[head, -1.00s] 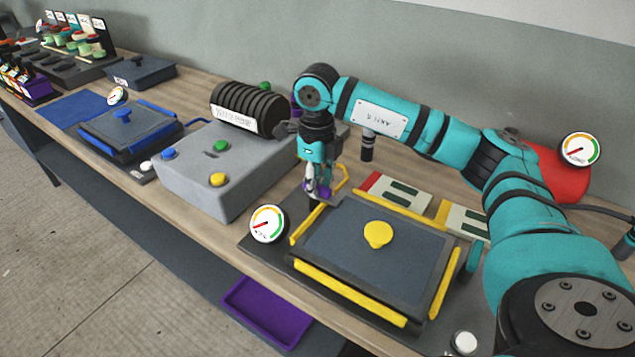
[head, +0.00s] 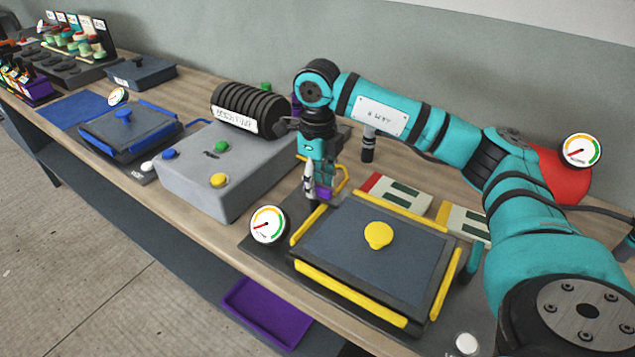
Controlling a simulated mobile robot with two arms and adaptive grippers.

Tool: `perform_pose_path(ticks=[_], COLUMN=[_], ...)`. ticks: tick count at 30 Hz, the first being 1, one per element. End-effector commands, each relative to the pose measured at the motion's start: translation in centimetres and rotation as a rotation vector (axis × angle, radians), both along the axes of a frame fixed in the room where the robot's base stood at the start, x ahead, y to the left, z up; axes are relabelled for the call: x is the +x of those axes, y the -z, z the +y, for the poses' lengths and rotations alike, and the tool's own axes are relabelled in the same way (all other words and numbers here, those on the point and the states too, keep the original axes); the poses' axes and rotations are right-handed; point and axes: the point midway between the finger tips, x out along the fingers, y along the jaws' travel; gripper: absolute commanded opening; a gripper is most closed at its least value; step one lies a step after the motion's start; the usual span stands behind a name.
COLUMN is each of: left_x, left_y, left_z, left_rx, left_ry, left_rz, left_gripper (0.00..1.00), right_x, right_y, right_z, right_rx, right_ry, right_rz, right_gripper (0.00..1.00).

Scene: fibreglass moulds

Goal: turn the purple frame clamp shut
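The purple frame clamp (head: 325,194) is a small purple piece at the back left corner of the yellow-edged mould (head: 345,240). My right gripper (head: 318,190) points down on it, and its fingers appear closed about it. The fingers and wrist hide part of the clamp, so its exact angle is hard to read. The mould has a dark flat cover with a yellow knob (head: 378,235) and yellow bars along its edges. My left gripper is out of view.
A dial gauge (head: 268,224) stands at the mould's left corner. A grey box with coloured buttons (head: 215,170) is to the left. Two pale boxes (head: 398,193) (head: 465,222) lie behind the mould. A red tank (head: 563,175) stands at the right. A purple tray (head: 266,312) is below the bench top.

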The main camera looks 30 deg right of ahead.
Motion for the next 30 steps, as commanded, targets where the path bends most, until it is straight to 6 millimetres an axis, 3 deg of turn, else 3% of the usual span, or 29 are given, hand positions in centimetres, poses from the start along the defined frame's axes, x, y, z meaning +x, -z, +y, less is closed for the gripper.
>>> perform_pose_path(ticks=[9, 15, 21, 30], left_x=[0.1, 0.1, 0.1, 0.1], left_y=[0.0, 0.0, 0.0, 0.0], left_z=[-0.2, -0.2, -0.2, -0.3], left_rx=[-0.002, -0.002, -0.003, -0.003], left_ry=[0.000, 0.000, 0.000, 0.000], left_rz=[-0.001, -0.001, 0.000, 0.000], left_gripper=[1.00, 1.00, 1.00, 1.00], right_x=[0.1, 0.1, 0.0, 0.0], right_y=[-6.7, -10.0, -11.2, -11.2], right_z=[0.1, 0.0, 0.0, 0.0], right_rx=[0.002, -0.001, -0.001, 0.001], right_ry=[0.000, 0.001, 0.001, 0.001], right_rz=[-0.007, -0.006, -0.004, -0.002], right_gripper=[0.38, 0.38, 0.38, 0.38])
